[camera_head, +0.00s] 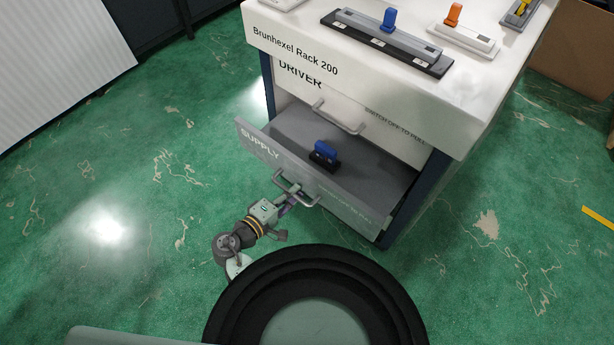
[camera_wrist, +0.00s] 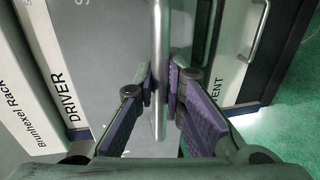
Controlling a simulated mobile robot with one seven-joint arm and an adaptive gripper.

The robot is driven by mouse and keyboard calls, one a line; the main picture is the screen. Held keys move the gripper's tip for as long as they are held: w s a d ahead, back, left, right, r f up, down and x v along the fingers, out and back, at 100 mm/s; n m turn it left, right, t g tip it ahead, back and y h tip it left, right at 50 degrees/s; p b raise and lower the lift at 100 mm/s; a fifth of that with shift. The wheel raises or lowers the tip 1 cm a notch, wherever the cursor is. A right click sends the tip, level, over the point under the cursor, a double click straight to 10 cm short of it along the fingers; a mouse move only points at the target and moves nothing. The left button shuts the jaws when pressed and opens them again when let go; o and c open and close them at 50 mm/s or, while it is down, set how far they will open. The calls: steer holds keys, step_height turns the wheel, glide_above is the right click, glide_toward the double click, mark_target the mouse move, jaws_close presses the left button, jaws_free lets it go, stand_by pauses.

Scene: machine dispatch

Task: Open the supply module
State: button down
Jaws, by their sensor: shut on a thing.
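The supply module (camera_head: 262,147) is a grey drawer marked SUPPLY, low in the rack. It stands pulled out from the rack front, so its inside shows. Its bar handle (camera_head: 313,199) is on the drawer front. My gripper (camera_head: 290,195) is at this handle, in front of the drawer. In the wrist view, the handle bar (camera_wrist: 158,30) runs between the purple-padded fingers of my gripper (camera_wrist: 162,85), which are shut on it. A blue-knobbed black switch (camera_head: 325,152) sits inside the drawer.
The Brunhexel Rack 200 (camera_head: 390,103) has a driver module (camera_head: 300,84) above the drawer. Switches with blue and orange knobs stand on the rack top. A cardboard box (camera_head: 575,50) is at the upper right. Green floor (camera_head: 120,180) is clear to the left.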

steer(key=f+v, duration=0.1)
steer(key=v, duration=0.5)
steer(key=shift+s+a+f, duration=0.15)
steer(key=shift+s, duration=0.25)
steer(key=c, duration=1.7)
jaws_free()
steer(key=shift+o, duration=0.2)
steer(key=v, duration=1.2)
